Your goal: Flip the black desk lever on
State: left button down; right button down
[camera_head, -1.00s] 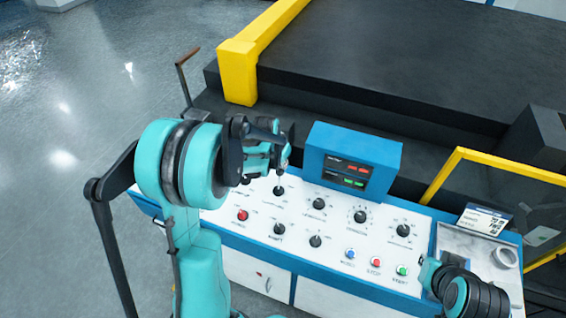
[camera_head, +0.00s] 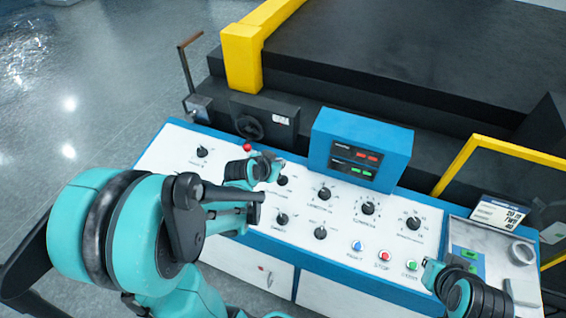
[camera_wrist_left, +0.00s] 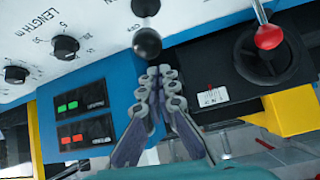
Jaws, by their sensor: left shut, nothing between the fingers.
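In the left wrist view a black ball-topped lever (camera_wrist_left: 147,42) stands at the edge of the white control desk, just past my left fingertips. In the head view its base (camera_head: 282,181) shows on the desk's upper edge, partly behind my left gripper. My left gripper (camera_head: 272,164) is over the upper left of the desk. In the wrist view its fingers (camera_wrist_left: 164,72) are shut together and empty, close beside the ball; I cannot tell whether they touch it. My right gripper (camera_head: 432,272) is low at the right, over the desk's right end, its fingers unclear.
The white desk (camera_head: 225,142) carries several black knobs and coloured buttons. A blue display box (camera_head: 322,150) stands at its back edge. A red-ball lever (camera_wrist_left: 268,37) is beside a black handwheel (camera_head: 249,127). A yellow rail (camera_head: 242,63) borders the dark machine.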

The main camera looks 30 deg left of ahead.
pick_arm(q)
jog(key=shift+s+f+t+b, duration=0.35)
jog(key=shift+s+t+b, duration=0.15)
jog(key=shift+s+t, duration=0.15)
jog(key=shift+s+d+b, duration=0.1)
jog(key=shift+s+b, duration=0.2)
jog(key=shift+s, duration=0.15)
jog(key=shift+f, duration=0.1)
jog(key=shift+s+f, duration=0.1)
jog(key=shift+s, duration=0.1)
jog(key=shift+w, duration=0.1)
jog(key=shift+w+r, duration=0.2)
jog(key=shift+r, duration=0.1)
jog(key=s+r+p, duration=0.5)
jog(key=r, duration=0.2)
jog(key=shift+s+d+r, duration=0.2)
jog(key=shift+s+r, duration=0.05)
jog(key=shift+s, duration=0.15)
